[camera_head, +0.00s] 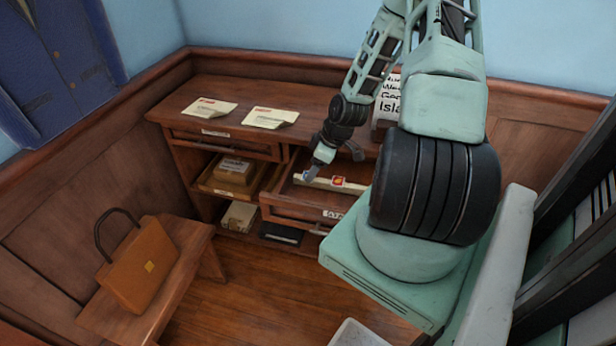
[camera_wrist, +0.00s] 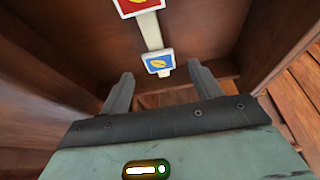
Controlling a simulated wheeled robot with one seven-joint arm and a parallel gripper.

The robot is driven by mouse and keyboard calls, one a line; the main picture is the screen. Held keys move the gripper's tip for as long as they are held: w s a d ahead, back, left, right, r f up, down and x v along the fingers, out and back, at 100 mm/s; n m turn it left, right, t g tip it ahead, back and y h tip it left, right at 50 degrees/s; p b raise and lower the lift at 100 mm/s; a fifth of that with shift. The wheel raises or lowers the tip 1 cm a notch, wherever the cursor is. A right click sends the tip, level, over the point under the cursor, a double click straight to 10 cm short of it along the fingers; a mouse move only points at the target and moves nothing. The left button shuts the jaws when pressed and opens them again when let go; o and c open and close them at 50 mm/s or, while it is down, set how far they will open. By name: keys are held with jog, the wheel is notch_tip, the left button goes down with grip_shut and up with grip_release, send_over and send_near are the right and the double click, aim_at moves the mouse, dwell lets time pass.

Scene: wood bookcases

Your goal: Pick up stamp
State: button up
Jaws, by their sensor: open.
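A blue-and-white stamp (camera_wrist: 158,62) with a yellow mark lies in the open drawer, on or against a pale strip (camera_wrist: 151,30). A red-and-white stamp (camera_wrist: 137,6) with a yellow mark is farther along the strip, cut by the top edge. The red stamp also shows in the head view (camera_head: 338,181). My gripper (camera_wrist: 160,70) is open and empty, its two fingers apart on either side of the blue stamp in the picture. I cannot tell how far above it they are. In the head view my gripper (camera_head: 316,170) reaches down into the drawer.
The open drawer's front (camera_head: 290,211) and side walls surround my gripper. Papers (camera_head: 271,118) lie on the wooden desk (camera_head: 240,95) above. A brown bag (camera_head: 143,270) stands on a bench. Some floor between is clear.

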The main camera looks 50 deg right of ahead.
jog(key=shift+x, duration=1.2)
jog(key=c, duration=1)
jog(key=shift+c, duration=0.2)
notch_tip(320, 180, up, 10)
